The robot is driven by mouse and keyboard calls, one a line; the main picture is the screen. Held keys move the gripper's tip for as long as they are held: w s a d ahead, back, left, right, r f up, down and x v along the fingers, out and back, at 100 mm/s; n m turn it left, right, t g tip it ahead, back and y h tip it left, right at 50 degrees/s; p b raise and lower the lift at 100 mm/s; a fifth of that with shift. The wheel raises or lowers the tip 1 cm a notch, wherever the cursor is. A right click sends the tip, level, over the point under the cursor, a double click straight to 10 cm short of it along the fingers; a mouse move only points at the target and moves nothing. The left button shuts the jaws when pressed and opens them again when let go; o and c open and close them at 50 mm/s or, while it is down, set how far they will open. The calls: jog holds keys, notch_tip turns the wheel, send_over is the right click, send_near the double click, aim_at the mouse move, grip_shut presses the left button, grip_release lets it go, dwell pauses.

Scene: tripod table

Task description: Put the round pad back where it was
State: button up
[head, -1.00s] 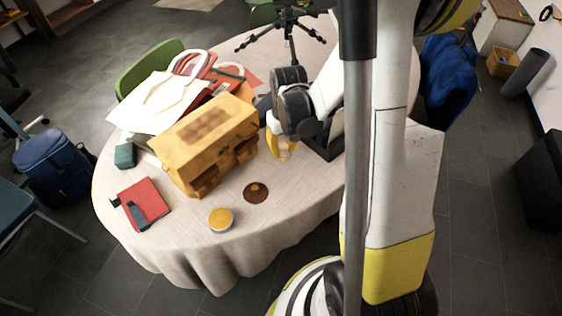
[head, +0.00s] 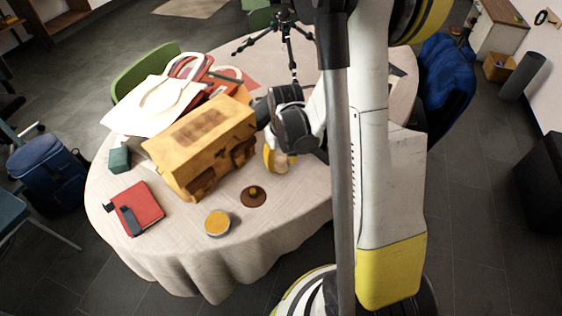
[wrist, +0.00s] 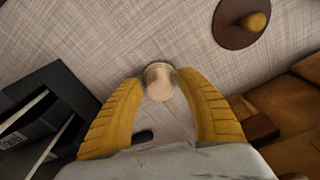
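A flat brown disc (head: 253,196) with a round tan knob lies on the cream tablecloth near the front of the table. It also shows at the top right of the wrist view (wrist: 232,32). I cannot tell if this is the round pad. My gripper (head: 276,162) is low over the table, to the right of the tan bag. In the wrist view its two yellow fingers (wrist: 160,82) are on either side of a small round thing with a pale top (wrist: 160,85). The fingertips are close to its sides; whether they press on it is unclear.
The tan bag (head: 201,140) stands just left of my gripper. A yellow-topped tin (head: 217,222) and a red book (head: 141,207) lie near the front edge. A black box (wrist: 50,110) is at the wrist view's left. A black tripod (head: 290,45) is behind.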

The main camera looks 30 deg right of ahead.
aim_at(282, 162)
jog(key=shift+r, duration=0.1)
notch_tip(282, 162, up, 12)
jog(key=s+p, duration=0.1)
jog(key=p, duration=0.5)
jog(key=s+a+r+t, duration=0.3)
jog(key=s+a+r, duration=0.2)
jog(key=a+r, duration=0.1)
jog(key=s+a+r+n+t, duration=0.1)
jog(key=s+a+r+t, duration=0.2)
jog(key=a+r, duration=0.4)
jog(key=v, duration=0.3)
jog(key=shift+a, duration=0.25)
